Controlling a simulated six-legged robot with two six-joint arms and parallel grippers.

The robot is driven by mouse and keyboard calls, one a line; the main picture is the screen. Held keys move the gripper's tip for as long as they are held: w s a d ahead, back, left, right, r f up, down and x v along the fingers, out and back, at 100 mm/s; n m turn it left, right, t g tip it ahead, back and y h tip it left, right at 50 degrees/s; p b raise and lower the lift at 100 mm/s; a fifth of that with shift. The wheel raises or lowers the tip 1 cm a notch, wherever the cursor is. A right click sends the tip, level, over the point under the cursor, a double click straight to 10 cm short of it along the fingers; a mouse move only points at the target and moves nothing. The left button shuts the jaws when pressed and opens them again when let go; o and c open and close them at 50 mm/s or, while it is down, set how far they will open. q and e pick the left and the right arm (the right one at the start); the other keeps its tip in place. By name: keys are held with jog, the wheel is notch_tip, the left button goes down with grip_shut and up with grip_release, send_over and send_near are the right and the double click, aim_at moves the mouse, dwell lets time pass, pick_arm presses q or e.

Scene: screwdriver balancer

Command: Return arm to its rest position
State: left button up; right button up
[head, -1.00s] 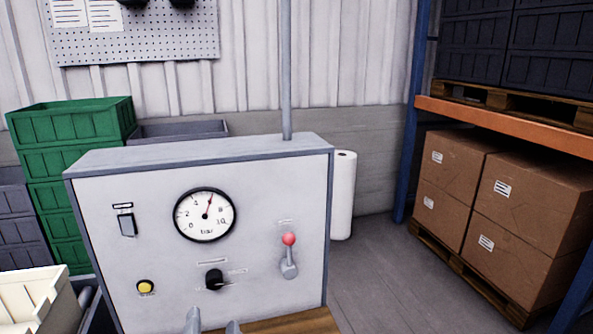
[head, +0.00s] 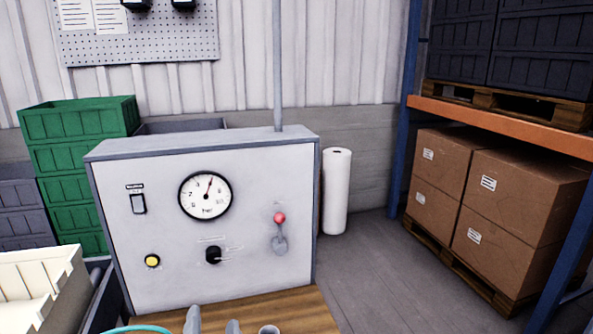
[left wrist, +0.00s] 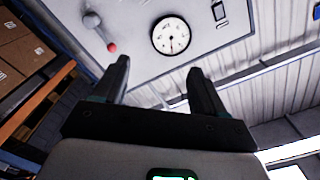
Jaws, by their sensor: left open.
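My left gripper (head: 212,322) shows at the bottom edge of the head view, in front of the grey control panel (head: 120,240). In the left wrist view its two fingers (left wrist: 160,82) stand apart with nothing between them. The panel's dial gauge (head: 205,196), red-knobbed lever (head: 279,232), black rotary knob (head: 213,255), yellow button (head: 152,261) and rocker switch (head: 138,203) all appear untouched. The gauge also shows in the left wrist view (left wrist: 171,36). My right gripper is not in view.
The panel stands on a wooden bench top (head: 262,308). Green crates (head: 78,120) are stacked at left, with a cream bin (head: 35,285) in front. A white roll (head: 337,190) stands behind the panel. Cardboard boxes (head: 520,195) fill the right rack. The grey floor (head: 370,270) between is clear.

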pick_arm(q)
jog(key=s+d+f+n+g+h+b, duration=0.1)
jog(key=s+f+g+h+b, duration=0.2)
jog(key=f, duration=1.3)
jog(key=s+f+n+g+h+b, duration=0.1)
jog(key=f+n+g+h, duration=0.35)
jog(key=f, duration=1.05)
jog(key=s+d+f+n+g+h+b, duration=0.1)
jog(key=s+f+g, duration=0.8)
jog(key=s+f, duration=0.5)
jog(key=shift+s, duration=1.1)
jog(key=shift+g+h, duration=0.25)
jog(key=shift+c, duration=0.3)
dwell(0.8)
